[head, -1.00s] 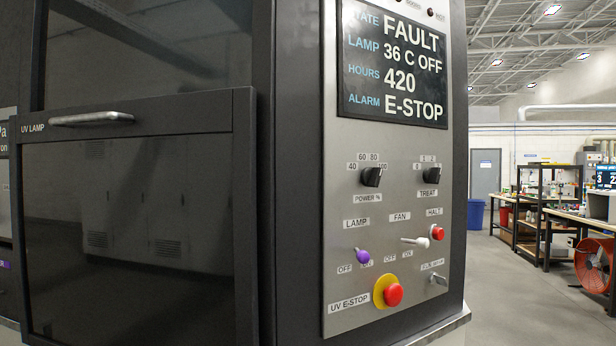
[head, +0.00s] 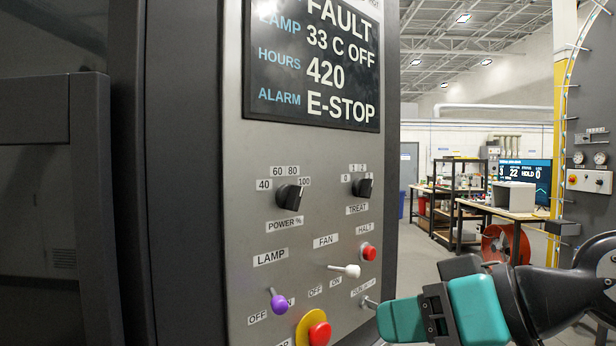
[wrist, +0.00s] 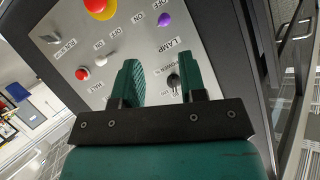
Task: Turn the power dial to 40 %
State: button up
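The power dial (head: 289,196) is a black knob on the grey control panel (head: 262,150), under an arc of labels 40, 60, 80 and 100. Its pointer seems turned to the right, toward 100, but the exact setting is hard to read. My gripper (head: 395,318) is at the lower right of the head view, right of and below the dial. In the wrist view my gripper (wrist: 158,66) has its two green fingers spread and empty. The power dial (wrist: 172,82) shows beyond the gap between them, nearer the right finger and apart from both.
The treat dial (head: 363,187), red halt button (head: 369,253), white fan toggle (head: 346,270), purple lamp toggle (head: 278,302) and red E-stop (head: 319,333) stick out around the dial. A key switch (head: 369,302) is beside my gripper. The screen (head: 315,62) reads FAULT and E-STOP.

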jog(key=w+d+r+m+t+y+p, duration=0.15)
jog(key=w+r+t, duration=0.3)
jog(key=r, duration=0.55)
send_near(300, 196)
jog(key=shift+t, duration=0.45)
jog(key=x, duration=0.7)
jog(key=shift+w+a+f, duration=0.2)
jog(key=shift+a+f, duration=0.05)
jog(key=shift+a, duration=0.15)
jog(key=shift+w+a+f+p, duration=0.1)
jog(key=shift+w+a+p, duration=0.15)
jog(key=shift+w+p, duration=0.05)
grip_shut()
